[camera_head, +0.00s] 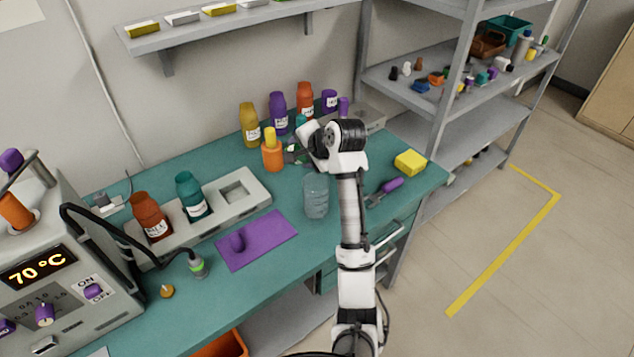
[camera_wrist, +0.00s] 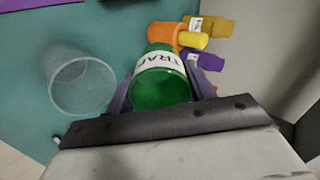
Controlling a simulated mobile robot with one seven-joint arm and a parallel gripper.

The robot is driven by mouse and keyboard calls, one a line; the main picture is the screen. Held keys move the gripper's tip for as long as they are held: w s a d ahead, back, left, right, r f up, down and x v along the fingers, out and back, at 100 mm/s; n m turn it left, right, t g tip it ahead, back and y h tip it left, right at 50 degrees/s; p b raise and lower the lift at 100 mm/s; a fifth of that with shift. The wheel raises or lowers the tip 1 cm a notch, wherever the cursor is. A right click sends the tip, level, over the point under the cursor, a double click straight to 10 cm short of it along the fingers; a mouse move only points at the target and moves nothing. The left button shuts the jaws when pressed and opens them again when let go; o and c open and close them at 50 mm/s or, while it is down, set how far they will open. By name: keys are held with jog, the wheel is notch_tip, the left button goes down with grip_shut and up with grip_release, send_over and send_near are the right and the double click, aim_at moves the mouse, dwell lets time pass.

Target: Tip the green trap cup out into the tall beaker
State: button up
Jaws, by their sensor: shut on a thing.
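The green trap cup (camera_wrist: 162,88) has a white label reading "TRAP" and sits between the fingers of my gripper (camera_wrist: 163,80) in the wrist view. My gripper is shut on it. In the head view the cup shows only as a small dark green patch (camera_head: 293,148), partly hidden by my wrist. The tall beaker (camera_head: 316,197) is clear and stands upright on the teal bench, in front of and below my gripper. In the wrist view the beaker (camera_wrist: 80,82) is left of the cup and apart from it. I cannot make out the cup's contents.
An orange bottle with a yellow cap (camera_head: 272,154) stands close left of my gripper. Yellow (camera_head: 249,120), purple (camera_head: 278,110) and red (camera_head: 305,98) bottles stand behind. A yellow sponge (camera_head: 410,162) lies right, and a purple mat (camera_head: 262,240) lies left of the beaker.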

jog(key=shift+d+b, duration=0.15)
jog(key=shift+b, duration=0.15)
jog(key=shift+s+b, duration=0.1)
jog(key=shift+b, duration=0.25)
jog(key=shift+r+t+y+b, duration=0.2)
jog(key=shift+t+y+b, duration=0.3)
jog(key=shift+b, duration=0.7)
